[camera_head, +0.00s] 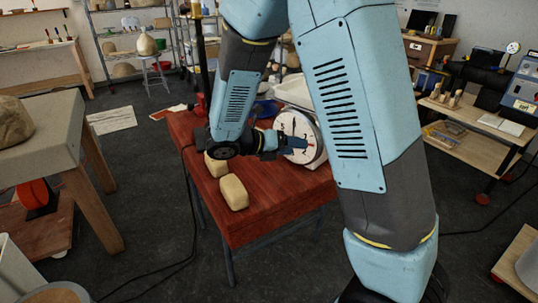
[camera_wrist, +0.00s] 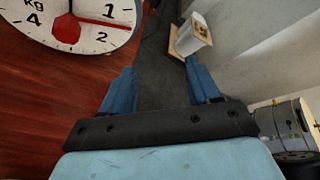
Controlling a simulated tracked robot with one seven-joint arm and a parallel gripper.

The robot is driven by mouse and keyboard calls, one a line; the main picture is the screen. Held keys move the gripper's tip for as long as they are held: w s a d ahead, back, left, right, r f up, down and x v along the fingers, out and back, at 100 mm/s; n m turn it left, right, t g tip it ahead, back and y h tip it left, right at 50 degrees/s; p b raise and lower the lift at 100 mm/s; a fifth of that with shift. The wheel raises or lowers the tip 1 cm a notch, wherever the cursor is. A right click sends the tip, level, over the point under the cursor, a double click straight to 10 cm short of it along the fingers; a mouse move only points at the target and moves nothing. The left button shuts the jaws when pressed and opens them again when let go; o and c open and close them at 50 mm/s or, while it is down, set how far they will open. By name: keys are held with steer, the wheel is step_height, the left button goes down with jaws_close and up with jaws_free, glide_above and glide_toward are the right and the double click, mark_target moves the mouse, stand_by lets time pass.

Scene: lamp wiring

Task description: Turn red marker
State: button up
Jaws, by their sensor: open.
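A white scale dial (camera_wrist: 98,35) shows at the upper left of the wrist view, cut off by the top edge. It carries a red rounded marker (camera_wrist: 67,28) near the 4 and a thin red needle (camera_wrist: 105,22) reaching the rim between 1 and 2. In the head view the scale dial (camera_head: 297,128) faces my gripper, on the red wooden table (camera_head: 270,200). My gripper (camera_wrist: 162,80) is open and empty, its blue fingers apart, to the right of the dial in the wrist view. In the head view my gripper (camera_head: 283,143) overlaps the dial; contact cannot be told.
Two clay blocks, a front one (camera_head: 233,192) and a partly hidden one (camera_head: 216,166), lie on the table. A blue bowl (camera_head: 264,108) stands behind my wrist. A workbench (camera_head: 480,145) with equipment is at right. The table's front right is clear.

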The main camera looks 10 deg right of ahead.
steer(key=s+d+r+m+y, duration=0.3)
steer(key=s+r+m+y, duration=0.2)
steer(key=m, duration=0.6)
steer(key=s+d+r+m+g+y, duration=0.1)
steer(key=s+d+r+m+y, duration=0.3)
steer(key=s+m, duration=0.6)
step_height(320, 180, up, 3)
steer(key=shift+s+d+f+m+g+y, duration=0.2)
steer(key=shift+m+g+y, duration=0.1)
steer(key=shift+m+y, duration=0.4)
steer(key=s+r+m+t, duration=0.1)
steer(key=m, duration=0.1)
steer(key=s+r+m+y, duration=0.1)
steer(key=m, duration=0.1)
steer(key=s+r+m+t+y, duration=0.1)
steer(key=shift+s+a+r+m+t, duration=0.2)
steer(key=shift+s+r+m+t, duration=0.1)
steer(key=shift+r+m, duration=0.1)
steer(key=c, duration=0.3)
steer(key=shift+s+a+r+m+t+y, duration=0.1)
steer(key=shift+s+r+m+t+y, duration=0.2)
steer(key=shift+m, duration=0.2)
steer(key=shift+s+a+r+m+t+y, duration=0.1)
steer(key=shift+s+r+m+t+y, duration=0.1)
steer(key=shift+r+m, duration=0.25)
steer(key=shift+c, duration=0.2)
steer(key=shift+w, duration=0.1)
